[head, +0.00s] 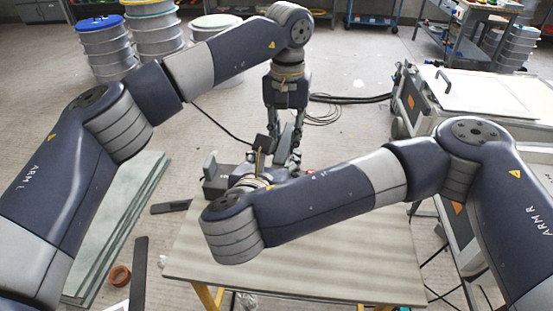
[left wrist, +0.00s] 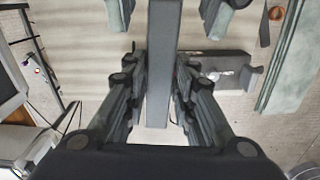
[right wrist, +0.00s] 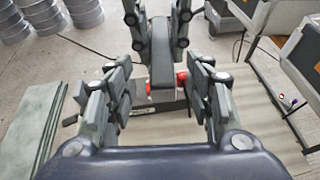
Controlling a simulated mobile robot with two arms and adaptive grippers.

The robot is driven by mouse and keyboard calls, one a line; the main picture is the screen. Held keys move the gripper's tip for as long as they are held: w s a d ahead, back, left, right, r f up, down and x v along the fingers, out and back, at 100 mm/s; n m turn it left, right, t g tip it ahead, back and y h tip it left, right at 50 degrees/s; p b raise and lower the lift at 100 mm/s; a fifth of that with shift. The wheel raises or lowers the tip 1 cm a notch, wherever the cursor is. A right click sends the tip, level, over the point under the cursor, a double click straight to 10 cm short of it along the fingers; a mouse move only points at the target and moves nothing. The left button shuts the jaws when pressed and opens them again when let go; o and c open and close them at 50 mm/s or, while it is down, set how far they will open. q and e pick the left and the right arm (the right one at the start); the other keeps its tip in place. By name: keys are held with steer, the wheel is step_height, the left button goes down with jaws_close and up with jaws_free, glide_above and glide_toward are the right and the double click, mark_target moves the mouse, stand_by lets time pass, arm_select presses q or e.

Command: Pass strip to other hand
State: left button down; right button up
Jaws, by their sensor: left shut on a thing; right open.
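The strip is a flat dark grey bar. In the left wrist view the strip (left wrist: 163,45) runs upright through the middle, between the fingers of my left gripper (left wrist: 160,80), which is shut on it. In the right wrist view the strip (right wrist: 161,62) hangs down from the left gripper's fingers (right wrist: 160,22). My right gripper (right wrist: 155,88) is open, with its fingers apart on both sides of the strip's near end and visible gaps to it. In the head view the left gripper (head: 287,138) points down over the table; my right forearm hides most of the right gripper.
A pale table (head: 300,262) lies below the grippers, with a dark grey fixture (head: 217,183) at its far left. Stacked greenish sheets (head: 122,215) lie at left, by a brown ring (head: 120,276). A white-topped cart (head: 480,92) stands right. Drums (head: 106,48) stand at back left.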

steer(key=shift+w, duration=0.15)
steer(key=shift+c, duration=0.5)
jaws_close()
arm_select(q)
steer(key=c, duration=1.2)
jaws_free()
steer(key=shift+c, duration=0.2)
steer(key=shift+r, duration=0.15)
